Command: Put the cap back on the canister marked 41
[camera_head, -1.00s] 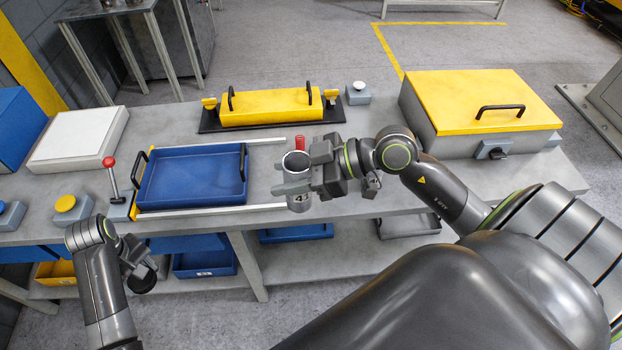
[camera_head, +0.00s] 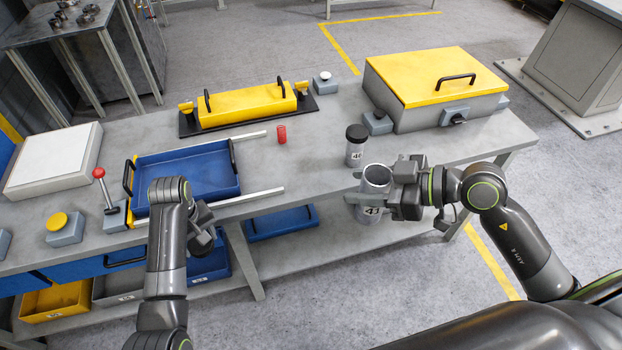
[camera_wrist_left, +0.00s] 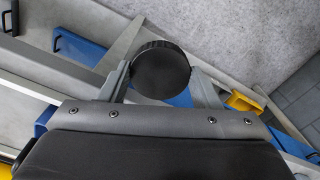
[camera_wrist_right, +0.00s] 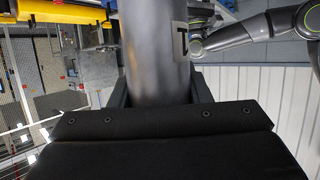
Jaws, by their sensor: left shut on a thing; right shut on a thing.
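The open, capless grey canister marked 41 (camera_head: 372,212) is upright in my right gripper (camera_head: 378,192), which is shut around its body at the table's front edge. Its side also fills the middle of the right wrist view (camera_wrist_right: 152,50). A round black cap (camera_wrist_left: 160,68) is between the fingers of my left gripper (camera_wrist_left: 163,78), shown in the left wrist view. In the head view my left gripper (camera_head: 205,242) is in front of the blue tray, apart from the canister and to its left. The cap is hard to make out there.
Another canister (camera_head: 355,150), black-capped, with a label I cannot fully read, stands close behind the held one. A yellow-lidded box (camera_head: 435,82) stands at the back right.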

